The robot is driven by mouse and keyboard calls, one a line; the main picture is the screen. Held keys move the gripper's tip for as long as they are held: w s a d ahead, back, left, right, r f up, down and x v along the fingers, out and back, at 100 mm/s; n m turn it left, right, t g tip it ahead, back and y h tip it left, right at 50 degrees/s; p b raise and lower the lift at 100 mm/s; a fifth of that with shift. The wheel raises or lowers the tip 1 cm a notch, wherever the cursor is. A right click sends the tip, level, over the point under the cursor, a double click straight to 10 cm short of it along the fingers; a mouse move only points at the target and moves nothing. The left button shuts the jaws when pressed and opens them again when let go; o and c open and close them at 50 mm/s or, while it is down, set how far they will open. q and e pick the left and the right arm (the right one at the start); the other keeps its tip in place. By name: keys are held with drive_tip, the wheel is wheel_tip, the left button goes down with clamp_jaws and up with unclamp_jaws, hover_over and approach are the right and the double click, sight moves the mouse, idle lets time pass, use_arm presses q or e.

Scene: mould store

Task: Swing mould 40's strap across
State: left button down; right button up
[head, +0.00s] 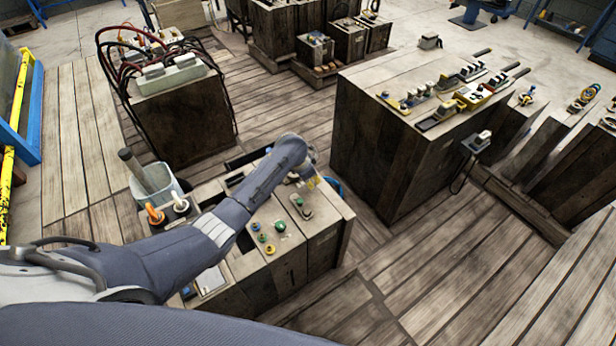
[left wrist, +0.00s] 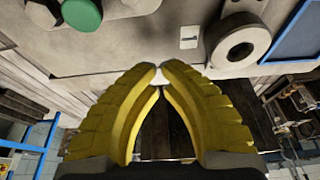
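I cannot make out a number 40 or a strap in either view. My left gripper (head: 312,183) is over the far right part of a low wooden block with fittings on top (head: 325,212). In the left wrist view its yellow fingers (left wrist: 160,70) have their tips drawn close together, with only a narrow pale gap and nothing clearly held. Beyond the tips is a pale surface with a grey ring (left wrist: 238,45), a small white label (left wrist: 189,37) and a green knob (left wrist: 82,14). My right gripper is not in view.
A grey bucket (head: 158,185) with a handle in it stands at the block's left. A tall wooden block with several tools (head: 385,145) stands to the right. A cabled unit (head: 172,72) sits on a block behind. Plank floor (head: 400,275) is clear at front right.

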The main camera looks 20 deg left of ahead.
sight(306, 191)
use_arm(q)
drive_tip(key=shift+x, duration=0.9)
drive_tip(key=shift+f, duration=0.3)
drive_tip(key=shift+s+a+r, duration=0.1)
drive_tip(key=shift+s+a, duration=1.15)
drive_tip(key=shift+s, duration=0.25)
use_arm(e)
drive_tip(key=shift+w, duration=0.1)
